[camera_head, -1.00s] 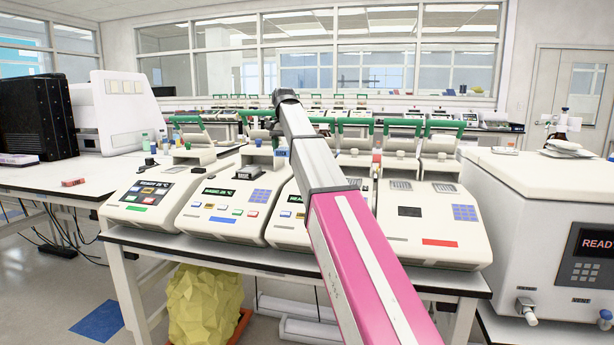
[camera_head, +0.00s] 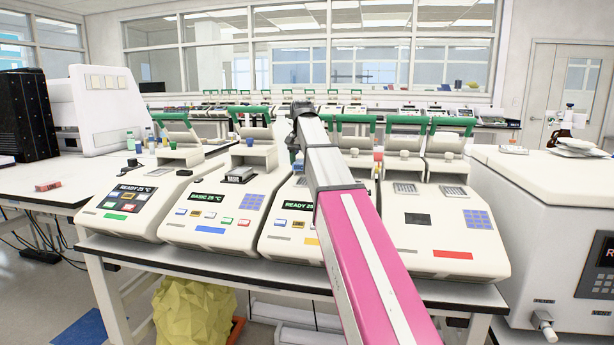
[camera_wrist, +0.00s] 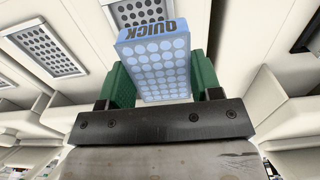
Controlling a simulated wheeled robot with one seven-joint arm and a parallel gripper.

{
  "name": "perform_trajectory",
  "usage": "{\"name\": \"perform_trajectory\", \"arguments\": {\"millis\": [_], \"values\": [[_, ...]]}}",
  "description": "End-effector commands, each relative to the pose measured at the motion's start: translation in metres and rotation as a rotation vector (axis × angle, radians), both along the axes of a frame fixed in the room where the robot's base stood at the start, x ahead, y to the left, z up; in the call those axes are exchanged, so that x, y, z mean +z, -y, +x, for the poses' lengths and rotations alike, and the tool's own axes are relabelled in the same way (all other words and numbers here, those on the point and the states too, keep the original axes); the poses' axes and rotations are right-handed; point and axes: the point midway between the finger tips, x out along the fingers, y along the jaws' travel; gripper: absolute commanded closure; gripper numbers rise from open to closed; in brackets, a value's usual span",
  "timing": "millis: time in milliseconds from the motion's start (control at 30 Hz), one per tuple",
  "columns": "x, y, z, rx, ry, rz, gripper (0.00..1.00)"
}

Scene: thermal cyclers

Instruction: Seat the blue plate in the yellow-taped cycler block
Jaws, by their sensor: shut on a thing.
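My gripper (camera_wrist: 162,82) has green fingers shut on the blue plate (camera_wrist: 160,66), which has rows of round wells and the word QUICK along its far edge. In the wrist view, a grey block with dark wells (camera_wrist: 140,10) shows just beyond the plate, partly hidden by it; the plate appears above and apart from it. The yellow-taped cycler (camera_head: 311,241) is third from the left in the head view. My arm covers part of its right side. In the head view my arm hides the plate and fingers.
Cyclers with green tape (camera_head: 115,216), blue tape (camera_head: 210,230) and red tape (camera_head: 452,254) share the bench, lids raised with green handles. A small dark plate (camera_head: 240,174) sits at the blue-taped one. A large white machine (camera_head: 540,200) stands at right.

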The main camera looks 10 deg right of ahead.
Motion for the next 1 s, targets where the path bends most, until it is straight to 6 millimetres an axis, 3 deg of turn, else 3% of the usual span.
{"name": "perform_trajectory", "arguments": {"millis": [200,600,967,1000], "values": [[-0.011,0.016,-0.009,0.001,0.000,0.000,0.65],[-0.051,0.016,-0.009,0.001,0.000,0.000,0.65],[-0.054,0.016,-0.008,0.001,0.000,0.000,0.65],[-0.054,0.016,-0.008,0.001,0.000,0.000,0.28]]}}
